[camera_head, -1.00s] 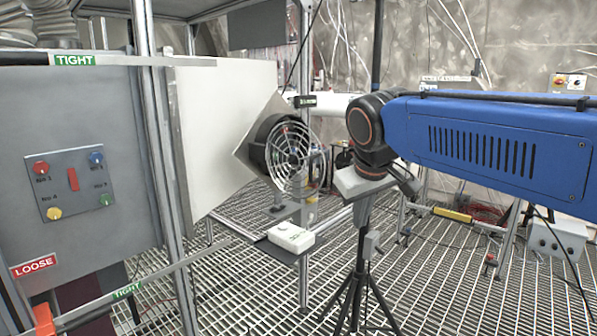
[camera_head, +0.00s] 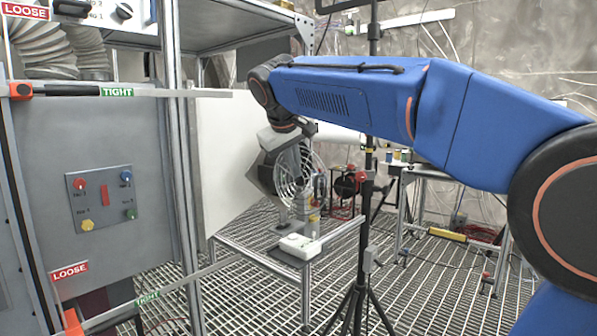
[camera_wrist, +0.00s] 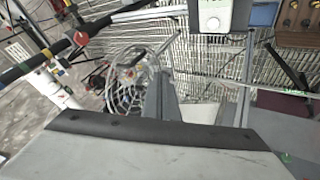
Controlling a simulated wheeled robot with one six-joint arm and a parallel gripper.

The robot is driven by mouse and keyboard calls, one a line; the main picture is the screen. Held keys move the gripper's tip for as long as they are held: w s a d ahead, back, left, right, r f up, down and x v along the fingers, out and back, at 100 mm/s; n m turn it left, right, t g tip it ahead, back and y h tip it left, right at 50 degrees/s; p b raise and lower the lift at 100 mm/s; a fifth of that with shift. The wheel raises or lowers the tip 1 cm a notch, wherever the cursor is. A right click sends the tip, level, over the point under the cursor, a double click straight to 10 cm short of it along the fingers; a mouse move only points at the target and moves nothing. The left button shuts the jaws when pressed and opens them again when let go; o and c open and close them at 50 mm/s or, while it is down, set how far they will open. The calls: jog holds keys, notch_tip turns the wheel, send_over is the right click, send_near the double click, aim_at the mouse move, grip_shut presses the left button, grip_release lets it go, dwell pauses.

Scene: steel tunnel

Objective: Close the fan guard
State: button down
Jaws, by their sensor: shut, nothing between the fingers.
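The fan guard (camera_head: 309,177), a round grille of light wire rings, is in the middle of the head view by the white panel. My gripper (camera_head: 291,166) hangs down from my bent wrist in front of the fan and covers much of it and the guard's left part. In the wrist view the guard's rings (camera_wrist: 128,92) show just left of my gripper's grey fingers (camera_wrist: 160,88). The fingers are shut and empty. I cannot tell whether they touch the guard, nor how far it stands from the fan housing, which is hidden.
A white box (camera_head: 297,246) sits on a low frame below the guard. A black tripod (camera_head: 357,295) stands right of it. A grey cabinet with coloured buttons (camera_head: 103,198) and metal posts fills the left.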

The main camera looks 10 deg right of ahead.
aim_at(315, 187)
jog(key=w+d+f, duration=0.5)
jog(key=w+f, duration=0.1)
jog(key=shift+d+f, duration=0.25)
jog(key=shift+d, duration=0.15)
dwell(0.3)
jog(key=shift+w+d+n, duration=0.3)
jog(key=shift+d, duration=0.55)
jog(key=w+d+n+y, duration=0.3)
jog(key=w+d+n, duration=0.2)
jog(key=w+d, duration=0.9)
jog(key=shift+w+d+t+y, duration=0.2)
jog(key=shift+w+t+y, duration=0.2)
jog(key=shift+w, duration=1.75)
